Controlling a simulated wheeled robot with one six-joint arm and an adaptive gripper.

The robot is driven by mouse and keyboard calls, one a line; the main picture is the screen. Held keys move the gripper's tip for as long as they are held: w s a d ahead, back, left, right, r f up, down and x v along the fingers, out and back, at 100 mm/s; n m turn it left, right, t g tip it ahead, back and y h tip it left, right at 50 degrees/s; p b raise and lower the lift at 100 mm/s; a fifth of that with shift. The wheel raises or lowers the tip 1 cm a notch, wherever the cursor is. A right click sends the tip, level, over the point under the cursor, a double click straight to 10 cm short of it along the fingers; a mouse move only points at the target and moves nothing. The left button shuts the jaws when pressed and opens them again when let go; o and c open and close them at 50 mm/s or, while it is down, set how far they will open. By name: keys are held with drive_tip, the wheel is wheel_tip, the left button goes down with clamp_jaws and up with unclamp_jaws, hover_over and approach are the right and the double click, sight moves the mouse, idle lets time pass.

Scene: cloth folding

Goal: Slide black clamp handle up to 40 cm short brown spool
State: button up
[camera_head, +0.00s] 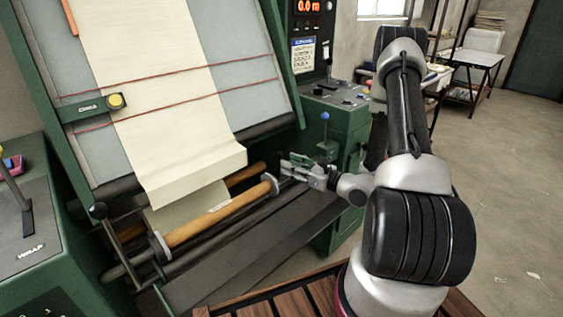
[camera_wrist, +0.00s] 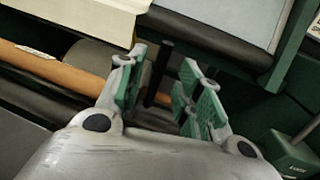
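The brown spool (camera_head: 210,222) lies across the lower front of the green machine, between pale end flanges, with cream cloth hanging just above it. It also shows at the left in the wrist view (camera_wrist: 50,68). My gripper (camera_head: 290,168) is just right of the spool's right end flange (camera_head: 270,183). In the wrist view, its green-padded fingers (camera_wrist: 160,85) are apart, with a slim upright black bar (camera_wrist: 158,72) between them, apparently the black clamp handle. I cannot tell whether the fingers touch it.
A lever with a blue knob (camera_head: 325,118) stands on the green control cabinet (camera_head: 340,135) behind my gripper. A slatted wooden platform (camera_head: 290,300) lies below. Open floor (camera_head: 510,200) extends to the right.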

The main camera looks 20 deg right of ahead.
drive_tip(key=v, duration=0.6)
drive_tip(key=shift+s, duration=0.25)
